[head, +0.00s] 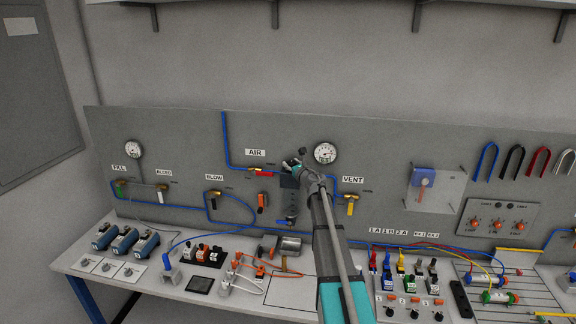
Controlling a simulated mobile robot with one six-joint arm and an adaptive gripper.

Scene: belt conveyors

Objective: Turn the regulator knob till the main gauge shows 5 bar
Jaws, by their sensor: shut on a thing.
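The main gauge (325,152) is a round white dial on the grey panel, just right of my gripper. Its needle is too small to read. The regulator (289,181) is a dark body below and right of the AIR label, in line with the blue air pipe. My gripper (293,164) is at the top of the regulator, its jaws shut on the regulator knob. The gripper and arm hide the knob, so its angle cannot be seen.
A red-handled valve (262,173) sits close left of the regulator, and a yellow-handled VENT valve (350,206) to its right. A second gauge (133,149) is at far left.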

